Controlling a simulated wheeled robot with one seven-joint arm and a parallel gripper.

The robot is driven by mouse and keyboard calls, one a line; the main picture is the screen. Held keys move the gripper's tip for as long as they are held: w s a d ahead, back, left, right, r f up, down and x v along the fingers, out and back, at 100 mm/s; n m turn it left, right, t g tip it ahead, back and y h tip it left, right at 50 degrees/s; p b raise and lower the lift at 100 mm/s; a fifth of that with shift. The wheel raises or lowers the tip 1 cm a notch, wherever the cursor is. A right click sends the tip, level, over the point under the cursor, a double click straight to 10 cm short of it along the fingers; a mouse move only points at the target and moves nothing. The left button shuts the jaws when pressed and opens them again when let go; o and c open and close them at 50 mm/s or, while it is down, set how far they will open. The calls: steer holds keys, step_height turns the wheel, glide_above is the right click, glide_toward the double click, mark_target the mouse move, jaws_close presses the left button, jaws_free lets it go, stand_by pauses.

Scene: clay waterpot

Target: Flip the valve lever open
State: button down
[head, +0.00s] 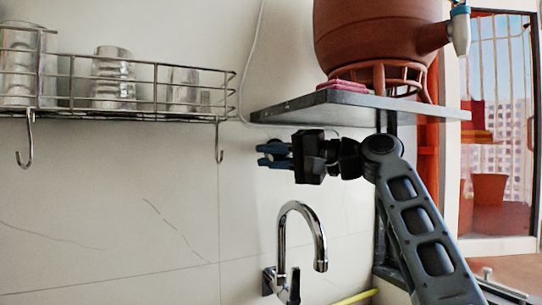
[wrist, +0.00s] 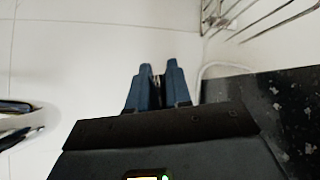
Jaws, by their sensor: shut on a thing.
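The clay waterpot (head: 365,35) stands on a terracotta ring stand at the upper right in the head view. Its spigot (head: 461,30) is pale with a blue top part, far right of my gripper. My gripper (head: 262,155) is below the shelf, near the white wall, with its blue fingers pointing left. In the wrist view my gripper (wrist: 158,68) has its fingers close together, with a narrow dark thing (wrist: 157,88) between them. It is shut on this thing, mostly hidden by the fingers; I cannot tell whether it is a valve lever.
The dark shelf (head: 360,104) is just above my gripper; its speckled surface (wrist: 285,115) fills the wrist view's right. A chrome faucet (head: 300,215) stands below. A wire rack (head: 150,75) with metal cups hangs left. A white hose (head: 249,60) runs down the wall.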

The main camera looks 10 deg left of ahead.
steer(key=shift+r+m+t+y+p, duration=0.4)
steer(key=shift+r+m+y+p, duration=0.35)
steer(key=shift+m, duration=0.45)
steer(key=shift+f, duration=0.1)
steer(key=c, duration=1.1)
jaws_free()
steer(key=shift+c, duration=0.2)
steer(key=shift+f, duration=0.1)
steer(key=shift+b+v, duration=1)
steer(key=shift+v, duration=2.9)
steer(key=shift+s, duration=0.1)
